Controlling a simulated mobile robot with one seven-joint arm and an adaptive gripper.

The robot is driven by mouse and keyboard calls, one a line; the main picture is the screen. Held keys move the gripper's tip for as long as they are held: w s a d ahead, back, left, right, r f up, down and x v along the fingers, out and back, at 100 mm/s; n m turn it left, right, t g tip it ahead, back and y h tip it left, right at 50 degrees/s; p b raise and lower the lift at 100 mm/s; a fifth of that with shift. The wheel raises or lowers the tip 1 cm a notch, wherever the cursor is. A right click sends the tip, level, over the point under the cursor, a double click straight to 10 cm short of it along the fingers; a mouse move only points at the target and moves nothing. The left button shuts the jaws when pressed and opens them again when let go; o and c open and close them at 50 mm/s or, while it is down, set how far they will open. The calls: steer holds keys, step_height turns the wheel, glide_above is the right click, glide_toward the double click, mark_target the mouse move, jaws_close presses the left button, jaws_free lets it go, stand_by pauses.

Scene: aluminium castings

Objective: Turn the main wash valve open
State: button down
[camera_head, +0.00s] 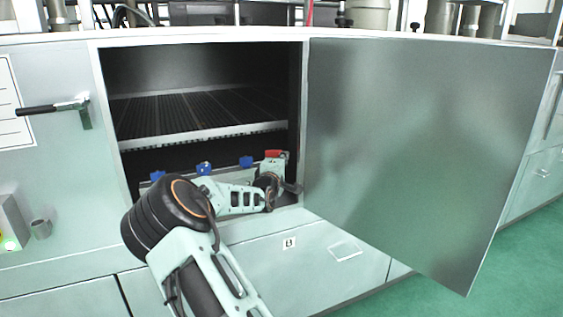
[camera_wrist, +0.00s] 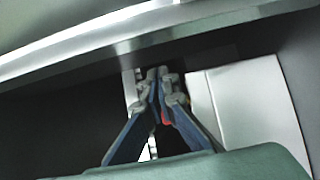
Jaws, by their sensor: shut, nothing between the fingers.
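Inside the open cabinet, in the head view, a row of small valves with blue handles (camera_head: 204,168) runs along the low front panel. A red handle (camera_head: 273,154) shows at the right end of the row, just above my wrist. No readable label tells which is the main wash valve. My arm reaches into the opening's lower right corner, and my gripper is largely hidden there. In the wrist view my gripper (camera_wrist: 158,78) is shut and empty, its fingertips together near a pale upright part. A small red patch (camera_wrist: 166,119) shows behind the fingers; whether they touch anything is unclear.
The cabinet door (camera_head: 420,150) stands wide open on the right, close to my arm. A slotted rack (camera_head: 195,115) fills the opening above the valves. A black-handled lever (camera_head: 50,108) is on the left front panel. Green floor is clear at lower right.

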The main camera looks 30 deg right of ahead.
steer(key=n+y, duration=0.1)
steer(key=n+t+y+b, duration=0.1)
steer(key=d+t+y+b, duration=0.1)
steer(key=shift+w+d+n+y, duration=0.1)
steer(key=shift+w+n+y, duration=0.2)
steer(key=shift+n+y, duration=0.1)
steer(key=shift+s, duration=0.1)
stand_by(1.2)
